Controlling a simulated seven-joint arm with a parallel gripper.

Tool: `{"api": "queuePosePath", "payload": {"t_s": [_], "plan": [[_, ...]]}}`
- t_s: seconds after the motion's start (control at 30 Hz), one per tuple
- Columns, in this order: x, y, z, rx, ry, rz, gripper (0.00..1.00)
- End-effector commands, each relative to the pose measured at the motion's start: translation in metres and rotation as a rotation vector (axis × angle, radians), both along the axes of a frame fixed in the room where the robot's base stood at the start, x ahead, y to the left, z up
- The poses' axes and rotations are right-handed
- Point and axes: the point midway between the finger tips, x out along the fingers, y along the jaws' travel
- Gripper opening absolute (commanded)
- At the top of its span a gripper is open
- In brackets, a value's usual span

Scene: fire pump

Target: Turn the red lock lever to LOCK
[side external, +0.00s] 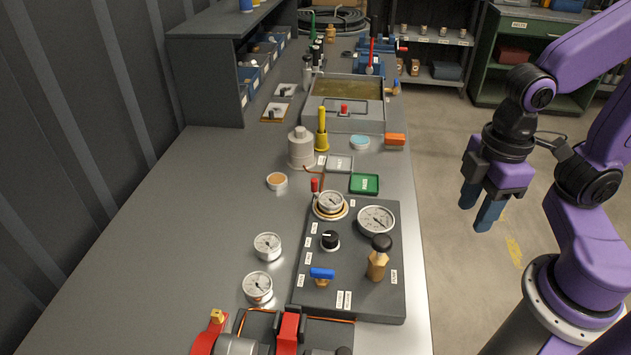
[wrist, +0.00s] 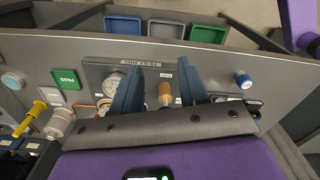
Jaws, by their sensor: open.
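My gripper (side external: 474,216) is open and empty, hanging in the air to the right of the bench, over the floor. Its two blue fingers stand apart in the wrist view (wrist: 159,66), with the panel beyond them. Several red parts could be the lever: a small red-tipped lever (side external: 314,186) beside the brass-ringed gauge (side external: 331,203), a red upright handle (side external: 371,52) at the far end, and a red bar (side external: 289,330) at the near edge. I cannot tell which is the lock lever, and no LOCK marking is readable. The gripper touches none of them.
The dark panel (side external: 307,298) carries a large gauge (side external: 376,220), a black knob (side external: 330,240), a blue-handled valve (side external: 322,274) and a brass post with a black knob (side external: 378,257). A yellow-handled part (side external: 321,130) stands farther back. The bench's left part is clear.

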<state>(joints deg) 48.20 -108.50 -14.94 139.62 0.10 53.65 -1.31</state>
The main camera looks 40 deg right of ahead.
Motion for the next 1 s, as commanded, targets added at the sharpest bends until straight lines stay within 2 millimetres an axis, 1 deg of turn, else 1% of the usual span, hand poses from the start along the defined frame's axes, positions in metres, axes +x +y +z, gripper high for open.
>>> {"api": "queuePosePath", "payload": {"t_s": [0.03, 0.2, 0.37, 0.5, 0.63, 0.77, 0.9, 1.0], "plan": [[0.012, 0.008, 0.004, -0.001, 0.0, -0.014, 0.43], [0.059, 0.035, 0.017, -0.006, 0.002, -0.062, 0.43], [0.105, 0.056, 0.028, -0.01, 0.003, -0.107, 0.43], [0.146, 0.07, 0.035, -0.013, 0.005, -0.147, 0.43], [0.184, 0.08, 0.041, -0.016, 0.007, -0.184, 0.43], [0.222, 0.085, 0.045, -0.018, 0.009, -0.222, 0.43], [0.26, 0.087, 0.048, -0.02, 0.012, -0.261, 0.43], [0.285, 0.085, 0.049, -0.022, 0.013, -0.289, 0.43]]}}
